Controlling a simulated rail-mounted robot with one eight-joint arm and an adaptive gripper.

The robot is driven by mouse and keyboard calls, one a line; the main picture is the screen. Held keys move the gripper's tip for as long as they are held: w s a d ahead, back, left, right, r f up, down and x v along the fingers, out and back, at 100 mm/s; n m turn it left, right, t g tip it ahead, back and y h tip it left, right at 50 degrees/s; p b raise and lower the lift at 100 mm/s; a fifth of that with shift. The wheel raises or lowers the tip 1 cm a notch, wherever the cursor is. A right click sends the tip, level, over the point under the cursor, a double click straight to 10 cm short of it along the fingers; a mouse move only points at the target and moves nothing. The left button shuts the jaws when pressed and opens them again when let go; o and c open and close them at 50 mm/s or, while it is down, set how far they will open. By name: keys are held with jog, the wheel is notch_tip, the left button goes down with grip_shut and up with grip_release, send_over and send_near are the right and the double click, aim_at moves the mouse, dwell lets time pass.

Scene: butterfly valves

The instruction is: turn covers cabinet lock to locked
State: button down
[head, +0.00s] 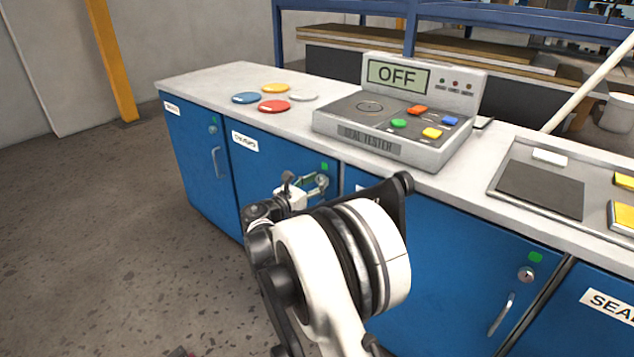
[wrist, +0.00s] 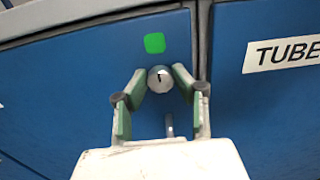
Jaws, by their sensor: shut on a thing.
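The covers cabinet (head: 243,178) is the blue door labelled COVERS under the left part of the counter. Its round silver lock (wrist: 160,80) has a dark slot, seen upright to slightly tilted in the wrist view. A green square marker (wrist: 154,43) sits just above the lock; it also shows in the head view (head: 324,166). My gripper (wrist: 161,77) is at the lock, with its green-padded fingers on either side, shut on it. In the head view my gripper (head: 316,184) and arm hide most of the door's right part.
The door handle (wrist: 169,125) stands below the lock, between my fingers. The TUBE cabinet door (wrist: 265,100) is to the right. The seal tester (head: 395,115), reading OFF, and several coloured discs (head: 274,106) are on the counter above. The floor at left is clear.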

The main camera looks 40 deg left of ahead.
jog(key=shift+m, duration=0.3)
jog(key=m+b, duration=0.1)
jog(key=m, duration=0.2)
jog(key=shift+m, duration=0.3)
jog(key=m, duration=0.4)
jog(key=shift+d+f+b, duration=0.1)
jog(key=shift+b, duration=0.25)
jog(key=m, duration=0.5)
jog(key=m+b, duration=0.1)
jog(key=m, duration=0.3)
jog(key=shift+f+m, duration=0.1)
jog(key=shift+m, duration=0.2)
jog(key=c, duration=1.4)
grip_release()
